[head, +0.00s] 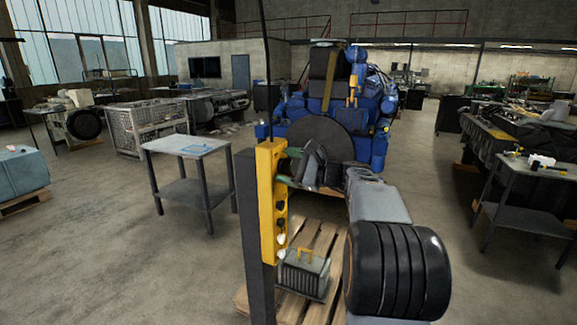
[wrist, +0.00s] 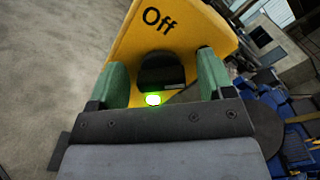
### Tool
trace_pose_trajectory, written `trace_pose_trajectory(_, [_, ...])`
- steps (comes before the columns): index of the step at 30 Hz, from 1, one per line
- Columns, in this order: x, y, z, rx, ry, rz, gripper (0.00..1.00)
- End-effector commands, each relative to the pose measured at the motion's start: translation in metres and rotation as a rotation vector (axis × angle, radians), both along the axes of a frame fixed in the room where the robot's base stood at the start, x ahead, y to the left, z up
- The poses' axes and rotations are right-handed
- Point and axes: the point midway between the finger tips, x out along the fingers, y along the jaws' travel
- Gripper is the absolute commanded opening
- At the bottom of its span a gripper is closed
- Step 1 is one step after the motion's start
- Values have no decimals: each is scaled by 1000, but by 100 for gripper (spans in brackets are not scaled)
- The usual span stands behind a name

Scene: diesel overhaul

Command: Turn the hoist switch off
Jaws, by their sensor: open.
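The yellow hoist control box (head: 267,200) is fixed to a dark upright post, with several dark and light controls down its side. In the wrist view its yellow panel (wrist: 190,35) carries the word "Off". Below that word is a dark round knob (wrist: 160,68), which looks like the switch, with a lit green light (wrist: 153,100) by its lower edge. My gripper (head: 286,166) is at the upper part of the box. Its green fingers (wrist: 162,80) are open, one on each side of the knob. I cannot tell whether they touch it.
A grey battery-like block (head: 303,272) sits on a wooden pallet (head: 323,240) at the post's foot. A grey table (head: 186,146) stands to the left. A blue engine (head: 370,120) stands behind my arm. Open floor lies to the left.

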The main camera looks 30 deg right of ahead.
Motion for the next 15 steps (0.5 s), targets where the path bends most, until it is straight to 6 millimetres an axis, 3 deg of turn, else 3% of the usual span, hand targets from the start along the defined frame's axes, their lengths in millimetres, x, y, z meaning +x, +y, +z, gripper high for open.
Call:
trace_pose_trajectory(4, [0, 0, 0, 0, 0, 0, 74])
trace_pose_trajectory(15, [0, 0, 0, 0, 0, 0, 39])
